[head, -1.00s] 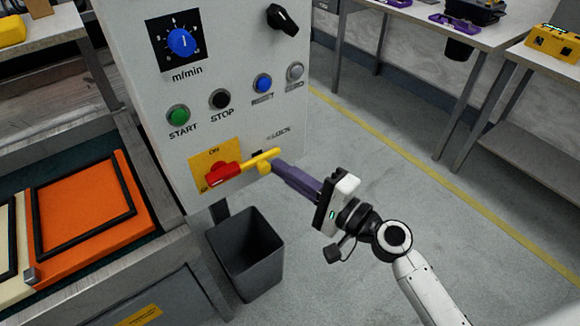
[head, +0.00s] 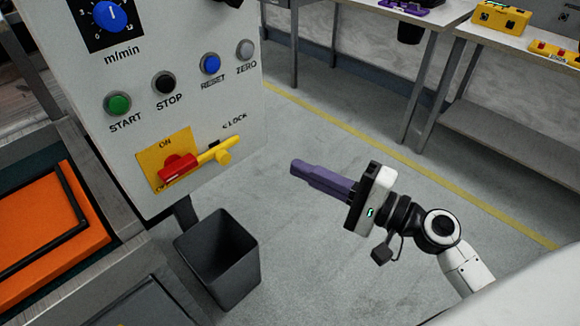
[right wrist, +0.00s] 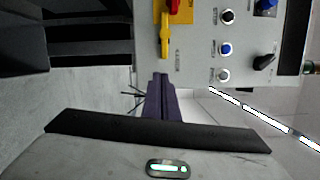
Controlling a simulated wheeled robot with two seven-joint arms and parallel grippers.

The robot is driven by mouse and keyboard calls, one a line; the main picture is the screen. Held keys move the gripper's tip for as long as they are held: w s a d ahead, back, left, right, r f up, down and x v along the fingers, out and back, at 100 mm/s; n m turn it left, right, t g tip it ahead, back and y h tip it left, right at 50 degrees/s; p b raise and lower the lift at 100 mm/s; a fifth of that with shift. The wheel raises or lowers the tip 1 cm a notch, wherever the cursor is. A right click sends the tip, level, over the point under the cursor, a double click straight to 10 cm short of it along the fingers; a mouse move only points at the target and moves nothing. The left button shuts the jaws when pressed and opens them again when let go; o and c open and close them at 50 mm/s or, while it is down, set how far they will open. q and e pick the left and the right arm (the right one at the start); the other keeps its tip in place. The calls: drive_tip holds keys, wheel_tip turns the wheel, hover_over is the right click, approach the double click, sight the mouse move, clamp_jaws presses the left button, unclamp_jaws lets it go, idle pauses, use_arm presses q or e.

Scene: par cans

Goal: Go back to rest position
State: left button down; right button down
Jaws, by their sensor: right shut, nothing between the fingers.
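My right gripper (head: 300,168) has purple fingers that are shut with nothing between them. In the head view it hangs over open floor, to the right of the control panel (head: 235,115) and clear of it. The red switch handle (head: 178,167) sits on a yellow plate, with a yellow lock lever (head: 222,152) reaching right from it. In the right wrist view the purple fingers (right wrist: 161,80) point toward the panel (right wrist: 195,60), and the yellow lever (right wrist: 165,40) shows above them. My left gripper is not in view.
A dark grey bin (head: 225,262) stands on the floor below the panel. A conveyor with an orange board (head: 45,235) is at the left. Workbenches (head: 530,145) stand at the back right. The floor between is clear.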

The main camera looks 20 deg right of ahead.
idle(0.5)
use_arm(q)
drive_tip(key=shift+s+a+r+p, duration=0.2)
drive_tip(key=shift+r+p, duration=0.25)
drive_tip(key=shift+p, duration=0.45)
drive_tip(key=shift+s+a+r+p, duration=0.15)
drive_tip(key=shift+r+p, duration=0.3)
drive_tip(key=shift+p, duration=0.4)
use_arm(e)
drive_tip(key=s+a+f+n+g+h, duration=0.1)
drive_tip(key=s+f+n+g+h, duration=0.1)
drive_tip(key=s+f+n, duration=0.3)
drive_tip(key=s+a+f+n+g+h, duration=0.2)
drive_tip(key=s+f+n, duration=0.3)
drive_tip(key=f, duration=0.7)
drive_tip(key=s+a+f+n+g+h, duration=0.2)
drive_tip(key=s+f+n+h, duration=0.1)
drive_tip(key=f, duration=0.5)
drive_tip(key=shift+s+a+f+n+g+h, duration=0.15)
drive_tip(key=shift+s+f+n+g+h, duration=0.15)
drive_tip(key=shift+s+n, duration=0.7)
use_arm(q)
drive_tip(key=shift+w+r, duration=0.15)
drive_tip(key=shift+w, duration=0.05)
use_arm(e)
drive_tip(key=shift+w+r, duration=0.1)
drive_tip(key=shift+w, duration=0.05)
